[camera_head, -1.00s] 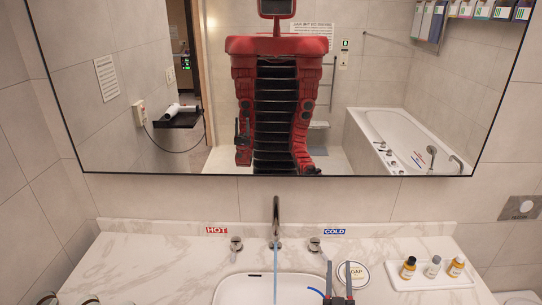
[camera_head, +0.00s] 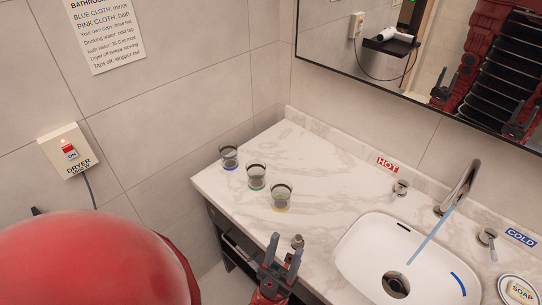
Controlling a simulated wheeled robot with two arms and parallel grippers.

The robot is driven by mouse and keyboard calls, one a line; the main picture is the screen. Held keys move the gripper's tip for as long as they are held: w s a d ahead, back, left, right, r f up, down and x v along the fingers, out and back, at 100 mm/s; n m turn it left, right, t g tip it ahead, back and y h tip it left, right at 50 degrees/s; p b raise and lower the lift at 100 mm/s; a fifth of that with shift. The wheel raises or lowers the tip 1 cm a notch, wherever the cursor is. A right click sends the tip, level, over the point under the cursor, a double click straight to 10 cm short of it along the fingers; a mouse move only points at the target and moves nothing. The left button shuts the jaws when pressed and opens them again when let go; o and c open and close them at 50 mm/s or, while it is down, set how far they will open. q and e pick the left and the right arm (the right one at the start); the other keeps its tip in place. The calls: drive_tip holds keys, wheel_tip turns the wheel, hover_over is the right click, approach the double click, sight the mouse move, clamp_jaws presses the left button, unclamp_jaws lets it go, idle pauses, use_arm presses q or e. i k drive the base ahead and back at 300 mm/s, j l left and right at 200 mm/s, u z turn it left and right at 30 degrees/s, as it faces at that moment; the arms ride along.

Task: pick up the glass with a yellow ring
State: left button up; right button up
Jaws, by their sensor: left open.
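The glass with a yellow ring (camera_head: 281,195) stands upright on the white marble counter (camera_head: 325,165), left of the sink. It is the nearest and rightmost of three glasses in a slanting row. Beside it stands a glass with a green ring (camera_head: 256,176), and farther back a glass with a blue ring (camera_head: 229,156). My left gripper (camera_head: 285,247) is open, at the counter's front edge, in front of the yellow-ringed glass and apart from it. Nothing shows between its fingers. My right gripper is not directly in view.
The white sink (camera_head: 362,240) and running tap (camera_head: 461,185) are to the right. A switch box labelled dryer (camera_head: 68,151) is on the left wall. The counter behind the glasses is clear.

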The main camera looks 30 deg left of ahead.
sight(280, 190)
drive_tip(key=u, duration=0.9)
drive_tip(key=k+l+u, duration=0.55)
drive_tip(key=i+l, duration=0.05)
drive_tip(key=i, duration=0.05)
